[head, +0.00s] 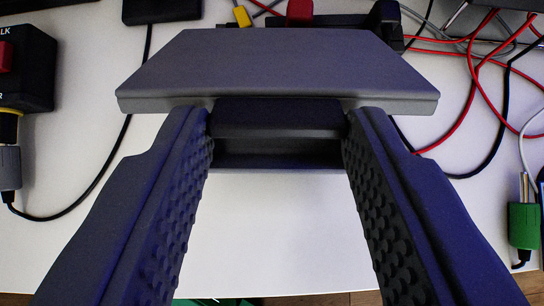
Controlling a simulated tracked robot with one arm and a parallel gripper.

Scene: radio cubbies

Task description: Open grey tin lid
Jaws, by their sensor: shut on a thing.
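The grey tin lid (278,68) is a wide flat slab across the upper middle of the head view, with its thick front edge toward me. Below that edge is a dark block (278,117), which looks like the lid's front tab. My gripper (278,125) has one finger on each side of this block, and the fingertips press against its two ends. Under the block is a dark recess with a thin grey lower rim (278,170), seemingly the tin's body. The lid hides most of the tin, so I cannot tell how far it is raised.
A black box with a red button (5,57) stands at the left. A green connector (522,225) lies at the right. Red and black cables (470,110) cross the upper right. Yellow (242,16) and red (300,10) plugs are behind the lid. The white surface (270,240) in front is clear.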

